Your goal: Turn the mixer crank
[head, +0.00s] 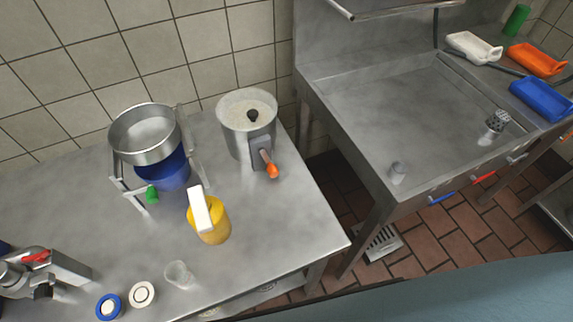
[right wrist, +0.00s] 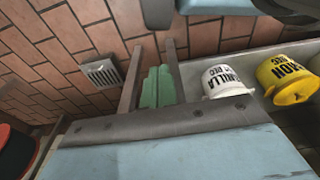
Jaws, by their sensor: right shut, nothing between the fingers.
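A silver drum (head: 247,112) with pale contents and a black knob on top stands at the back right of the steel counter. A grey crank arm with an orange grip (head: 271,171) sticks out from its front side. I take this as the mixer and its crank. No gripper is near it in the head view. My right gripper (right wrist: 158,74) shows in the right wrist view, low and away from the drum. Its green fingertips are together with nothing held. My left gripper is not in view.
The counter (head: 275,225) also holds a metal bowl (head: 146,135) on a stand over a blue bowl (head: 165,173), and a yellow jug (head: 215,228). A steel sink (head: 390,105) stands right. A vanilla tub (right wrist: 226,80) and a yellow tub (right wrist: 288,80) sit beside my right gripper's view.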

